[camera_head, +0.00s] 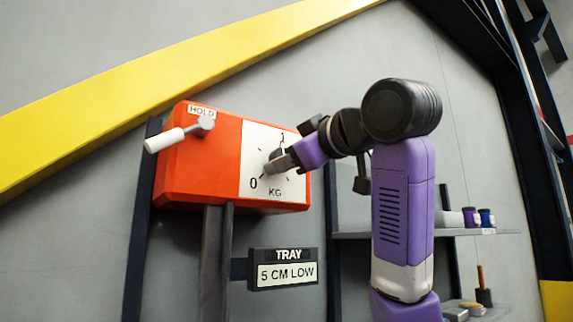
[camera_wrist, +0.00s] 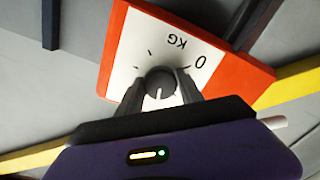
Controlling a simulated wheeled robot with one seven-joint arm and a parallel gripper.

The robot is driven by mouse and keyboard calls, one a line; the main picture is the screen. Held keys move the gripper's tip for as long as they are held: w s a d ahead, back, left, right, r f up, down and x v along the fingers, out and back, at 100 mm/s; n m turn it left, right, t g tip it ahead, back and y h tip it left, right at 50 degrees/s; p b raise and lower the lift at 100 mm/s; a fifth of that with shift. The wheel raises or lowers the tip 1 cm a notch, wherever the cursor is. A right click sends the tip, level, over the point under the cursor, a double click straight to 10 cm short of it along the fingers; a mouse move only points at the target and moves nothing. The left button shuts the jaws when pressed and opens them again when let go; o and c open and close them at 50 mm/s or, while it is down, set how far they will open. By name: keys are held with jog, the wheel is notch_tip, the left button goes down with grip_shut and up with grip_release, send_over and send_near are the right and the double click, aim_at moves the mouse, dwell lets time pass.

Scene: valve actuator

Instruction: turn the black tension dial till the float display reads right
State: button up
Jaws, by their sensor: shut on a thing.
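The black tension dial (camera_wrist: 160,83) sits on the white KG scale face of the orange box (camera_head: 195,165). In the wrist view a pale pointer mark shows on the dial. My gripper (camera_wrist: 160,90) has one finger on each side of the dial and is shut on it. In the head view my gripper (camera_head: 275,165) reaches the scale from the right and hides part of the dial. The float display (camera_head: 286,274), below the box, reads "TRAY 5 CM LOW".
A white-handled lever (camera_head: 178,136) under a HOLD label is on the box's left end. A grey post (camera_head: 215,260) stands below the box. Shelves (camera_head: 430,235) with small jars are at the right. A yellow beam (camera_head: 150,80) crosses the wall behind.

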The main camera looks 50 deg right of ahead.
jog(key=m+b, duration=0.1)
jog(key=m, duration=0.4)
jog(key=shift+f, duration=0.2)
jog(key=shift+m, duration=0.4)
jog(key=o, duration=1.4)
jog(key=shift+r, duration=0.1)
jog(key=shift+s+a, duration=0.1)
jog(key=b+v, duration=0.4)
jog(key=v, duration=0.3)
jog(key=shift+s+a, duration=0.1)
jog(key=shift+s, duration=0.25)
